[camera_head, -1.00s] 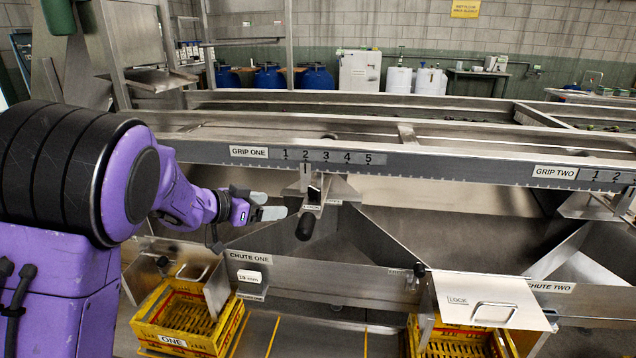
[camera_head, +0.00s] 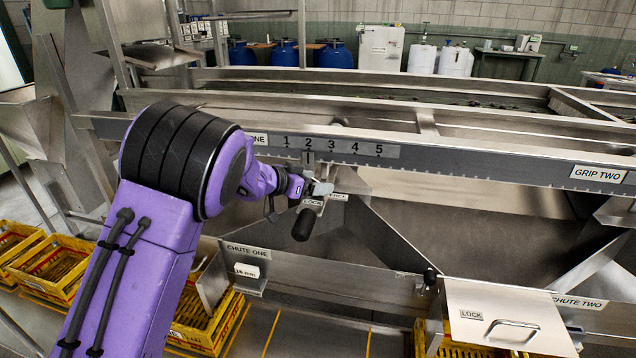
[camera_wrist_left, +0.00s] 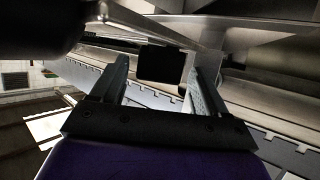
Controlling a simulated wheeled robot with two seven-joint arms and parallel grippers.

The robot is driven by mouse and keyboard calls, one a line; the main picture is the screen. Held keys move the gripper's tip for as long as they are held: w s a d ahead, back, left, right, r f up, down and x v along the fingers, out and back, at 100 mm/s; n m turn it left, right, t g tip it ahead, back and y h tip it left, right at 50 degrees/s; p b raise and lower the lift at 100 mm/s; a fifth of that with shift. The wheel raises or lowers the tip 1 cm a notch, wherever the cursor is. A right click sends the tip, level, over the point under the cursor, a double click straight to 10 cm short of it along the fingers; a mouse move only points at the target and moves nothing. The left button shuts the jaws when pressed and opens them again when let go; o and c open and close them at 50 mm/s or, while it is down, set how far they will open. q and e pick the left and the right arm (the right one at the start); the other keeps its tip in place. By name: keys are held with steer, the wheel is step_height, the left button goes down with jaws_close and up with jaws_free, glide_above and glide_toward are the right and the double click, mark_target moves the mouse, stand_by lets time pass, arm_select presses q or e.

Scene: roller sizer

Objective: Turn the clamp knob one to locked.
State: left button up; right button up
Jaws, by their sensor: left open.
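Clamp knob one is mostly hidden by my left gripper (camera_head: 318,187) in the head view, on the steel clamp bracket just above the LOCK label (camera_head: 312,204). In the left wrist view a dark, square-looking block, apparently the knob (camera_wrist_left: 162,64), shows between the two fingertips of my left gripper (camera_wrist_left: 166,70). The fingers are open, one on each side of it, with visible gaps. I cannot tell how far along the fingers it sits. A black cylindrical handle (camera_head: 303,225) hangs just below the LOCK label. My right gripper is not in view.
The grip rail (camera_head: 450,158) with its numbered scale (camera_head: 333,148) runs across behind the gripper. Below are the CHUTE ONE panel (camera_head: 300,268), a LOCK-marked cover (camera_head: 505,312) and yellow crates (camera_head: 60,262). Open space lies right of the bracket.

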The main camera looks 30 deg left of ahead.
arm_select(q)
steer(key=shift+w+d, duration=0.3)
steer(key=shift+w, duration=0.05)
steer(key=shift+f, duration=0.1)
